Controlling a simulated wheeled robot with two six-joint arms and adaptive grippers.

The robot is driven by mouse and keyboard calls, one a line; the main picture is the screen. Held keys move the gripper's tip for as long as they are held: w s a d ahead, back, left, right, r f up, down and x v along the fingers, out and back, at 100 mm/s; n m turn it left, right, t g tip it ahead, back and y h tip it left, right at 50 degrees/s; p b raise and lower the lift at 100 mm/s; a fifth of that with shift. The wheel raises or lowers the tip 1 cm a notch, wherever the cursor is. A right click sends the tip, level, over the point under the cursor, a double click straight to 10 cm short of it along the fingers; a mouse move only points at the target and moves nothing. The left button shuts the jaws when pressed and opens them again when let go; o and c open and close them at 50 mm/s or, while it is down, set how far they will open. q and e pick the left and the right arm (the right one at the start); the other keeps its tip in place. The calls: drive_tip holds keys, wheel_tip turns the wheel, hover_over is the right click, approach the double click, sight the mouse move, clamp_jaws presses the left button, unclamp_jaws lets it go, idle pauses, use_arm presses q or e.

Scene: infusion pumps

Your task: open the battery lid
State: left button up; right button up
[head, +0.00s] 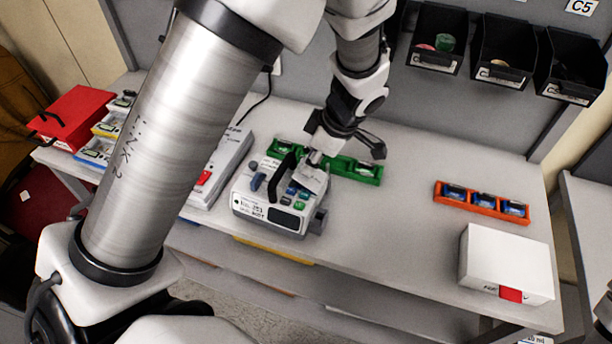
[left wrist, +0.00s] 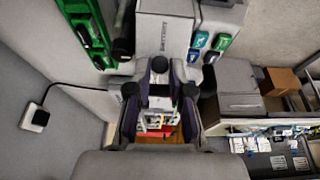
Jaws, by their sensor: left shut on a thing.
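The infusion pump (head: 268,217) stands on the grey table in the middle of the head view, with a dark carry handle and a small screen on its front. The battery lid (head: 311,181) is a pale panel on the pump's top, at its right back. In the left wrist view the grey lid (left wrist: 165,35) bears the word BATTERY. My left gripper (head: 315,158) comes down from above onto the lid's edge and is shut on it; its dark fingers also show in the left wrist view (left wrist: 160,72). The exact grip and the lid's tilt are partly hidden.
A green battery tray (head: 368,172) stands right behind the pump. An orange tray (head: 482,203) and a white box (head: 505,263) are at the right. A white device (head: 228,160) lies left of the pump, and a red case (head: 75,118) is further left. The table's middle right is clear.

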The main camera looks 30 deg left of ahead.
idle(0.3)
use_arm(q)
drive_tip(key=shift+f, duration=0.15)
drive_tip(key=shift+y+b, duration=0.4)
drive_tip(key=shift+b, duration=0.05)
drive_tip(key=shift+s+b, duration=0.2)
drive_tip(key=shift+b, duration=0.1)
drive_tip(key=shift+f, duration=0.15)
drive_tip(key=shift+y+b, duration=0.4)
drive_tip(key=shift+b, duration=0.2)
drive_tip(key=shift+f, duration=0.1)
